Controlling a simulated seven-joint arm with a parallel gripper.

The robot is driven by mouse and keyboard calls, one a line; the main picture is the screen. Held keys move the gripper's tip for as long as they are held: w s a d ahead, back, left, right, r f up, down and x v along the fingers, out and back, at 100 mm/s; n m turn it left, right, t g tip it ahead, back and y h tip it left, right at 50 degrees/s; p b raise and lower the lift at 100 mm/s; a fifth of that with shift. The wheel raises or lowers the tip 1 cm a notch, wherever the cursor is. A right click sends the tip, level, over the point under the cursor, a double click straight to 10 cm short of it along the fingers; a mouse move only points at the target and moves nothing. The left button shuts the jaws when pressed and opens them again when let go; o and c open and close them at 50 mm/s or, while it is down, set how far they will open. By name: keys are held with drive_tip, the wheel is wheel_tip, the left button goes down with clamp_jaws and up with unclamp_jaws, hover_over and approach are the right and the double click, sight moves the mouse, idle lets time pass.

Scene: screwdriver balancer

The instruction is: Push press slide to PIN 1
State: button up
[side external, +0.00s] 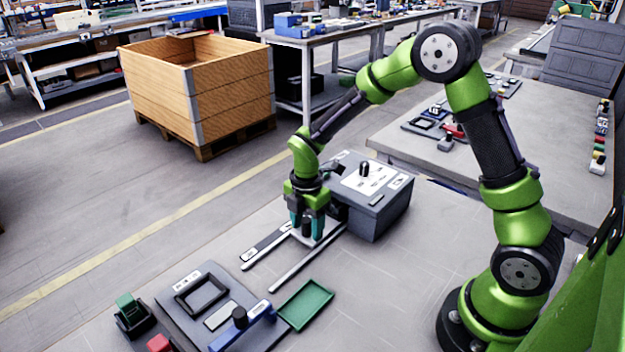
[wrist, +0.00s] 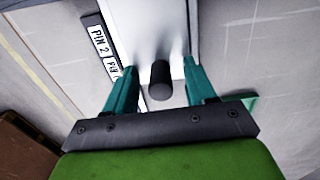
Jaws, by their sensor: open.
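The press is a grey box (side external: 385,215) with a light top panel and a black knob. Two rails (side external: 290,262) run from it toward the lower left. A pale slide (side external: 322,238) lies between the rails near the box and carries an upright black knob (wrist: 160,82). My gripper (side external: 306,228) is down over the slide, its teal fingers open on either side of the knob. In the wrist view my gripper (wrist: 159,68) shows gaps beside the knob. A label reading PIN 2 (wrist: 99,40) lies beside the slide; a second PIN label is partly hidden by a finger.
A dark fixture board (side external: 180,300) with a blue clamp (side external: 262,310) lies at the front. A green tray (side external: 306,304) sits beside it. Green and red (side external: 159,343) parts stand at the lower left.

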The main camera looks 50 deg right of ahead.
drive_tip(key=shift+r, duration=0.1)
drive_tip(key=shift+r, duration=3.4)
drive_tip(key=shift+f+m, duration=0.1)
drive_tip(key=shift+m, duration=0.7)
drive_tip(key=s+a+r+m+t+y, duration=0.1)
drive_tip(key=s+r+m+t, duration=0.6)
drive_tip(key=s+r+m, duration=0.8)
drive_tip(key=s+m+y, duration=0.1)
drive_tip(key=s+m, duration=0.1)
drive_tip(key=m, duration=0.3)
drive_tip(key=shift+s+a+r, duration=0.2)
drive_tip(key=shift+s+a, duration=0.05)
